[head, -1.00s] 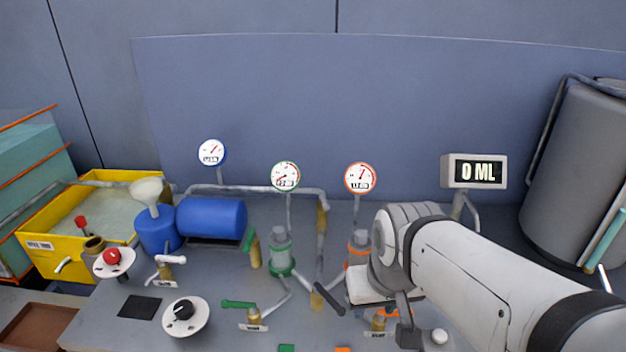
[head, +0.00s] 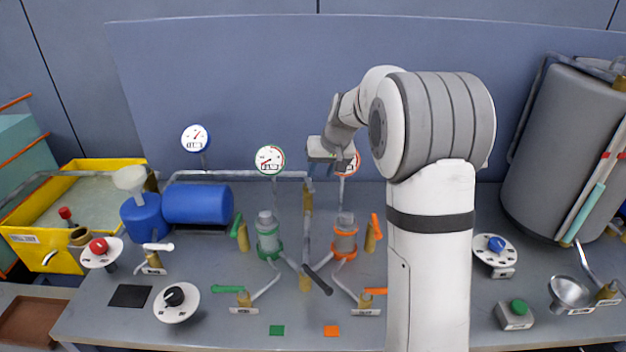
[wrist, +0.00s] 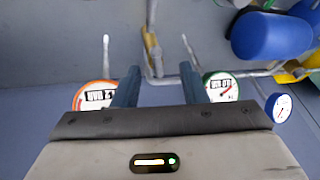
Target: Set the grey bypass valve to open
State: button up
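A valve with a dark grey lever (head: 318,280) on a brass body (head: 305,283) stands at the front middle of the bench, between the green and orange fittings. It appears to be the grey bypass valve. Its lever slants from upper left to lower right in the head view. I cannot pick out the lever in the wrist view. My gripper (head: 328,168) is high behind the valve, near the orange-rimmed gauge (head: 348,163), and touches no valve. In the wrist view my gripper (wrist: 160,78) has its two fingers apart with nothing between them.
Green-handled (head: 229,289) and orange-handled (head: 374,291) valves flank the grey lever. Green (head: 268,242) and orange (head: 344,242) upright fittings stand behind it. A pipe (head: 307,215) rises behind the valve. A green-rimmed gauge (head: 270,160) is left of my gripper.

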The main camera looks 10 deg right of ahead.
aim_at(312, 186)
jog(key=w+f, duration=0.2)
jog(key=f, duration=0.1)
jog(key=w+f+p, duration=0.1)
jog(key=w+f, duration=0.1)
jog(key=f, duration=0.1)
jog(key=w+a+f, duration=0.1)
jog(key=w+f, duration=0.1)
jog(key=shift+w+f+p, duration=0.15)
jog(key=shift+f+p, duration=0.15)
jog(key=shift+f, duration=0.1)
jog(key=shift+c, duration=0.2)
grip_shut()
